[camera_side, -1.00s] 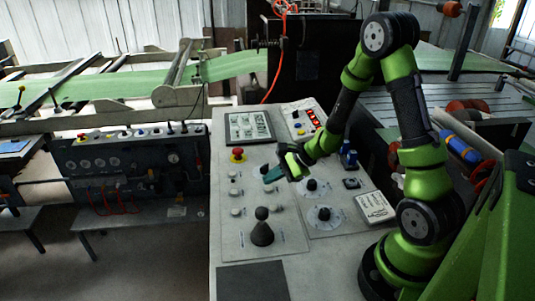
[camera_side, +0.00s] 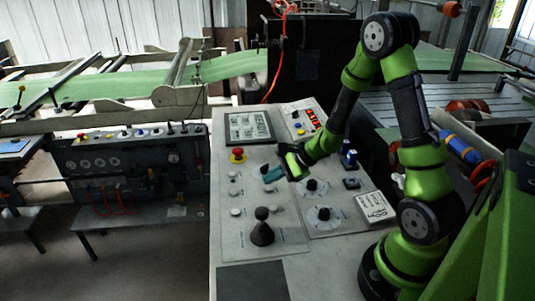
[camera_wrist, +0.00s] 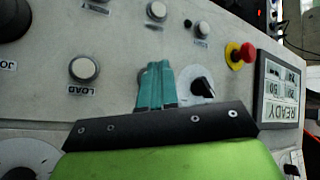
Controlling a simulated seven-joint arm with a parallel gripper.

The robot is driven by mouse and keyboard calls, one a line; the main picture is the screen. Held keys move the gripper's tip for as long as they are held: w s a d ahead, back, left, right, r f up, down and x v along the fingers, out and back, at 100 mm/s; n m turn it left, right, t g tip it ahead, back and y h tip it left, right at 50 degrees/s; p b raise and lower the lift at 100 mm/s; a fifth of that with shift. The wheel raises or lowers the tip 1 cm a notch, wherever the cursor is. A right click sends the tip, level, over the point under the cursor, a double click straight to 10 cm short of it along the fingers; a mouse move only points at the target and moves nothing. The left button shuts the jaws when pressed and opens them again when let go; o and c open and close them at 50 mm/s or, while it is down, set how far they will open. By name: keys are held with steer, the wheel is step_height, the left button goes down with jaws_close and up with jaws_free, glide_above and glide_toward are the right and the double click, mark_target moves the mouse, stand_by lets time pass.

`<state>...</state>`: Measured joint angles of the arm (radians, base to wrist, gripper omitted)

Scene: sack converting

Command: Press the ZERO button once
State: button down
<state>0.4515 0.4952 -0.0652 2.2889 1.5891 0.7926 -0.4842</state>
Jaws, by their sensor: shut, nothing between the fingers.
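My gripper (camera_side: 268,176) is over the sloping control panel (camera_side: 246,239), its teal fingers pointing left in the side view. In the wrist view the shut, empty fingers (camera_wrist: 157,66) are between a round white button marked LOAD (camera_wrist: 83,69) and a black knob (camera_wrist: 202,87). Further off are a white button (camera_wrist: 157,10) and a smaller button (camera_wrist: 202,29), whose labels I cannot read. In the side view several white buttons, including one at the left (camera_side: 235,211), are too small to read. I cannot tell which button is ZERO, or whether the fingertips touch the panel.
A red emergency button on a yellow base (camera_side: 237,154) sits below the display (camera_side: 248,127), which reads READY in the wrist view (camera_wrist: 278,91). A black joystick (camera_side: 262,232) stands at the panel's front. Two dial knobs (camera_side: 311,184) (camera_side: 323,214) lie right of the gripper.

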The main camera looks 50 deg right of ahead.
mark_target(272, 189)
steer(key=shift+f, duration=0.2)
stand_by(0.4)
steer(key=shift+f, duration=0.25)
steer(key=shift+f, duration=0.4)
stand_by(0.6)
stand_by(0.3)
steer(key=shift+r, duration=0.85)
steer(key=shift+r, duration=2.5)
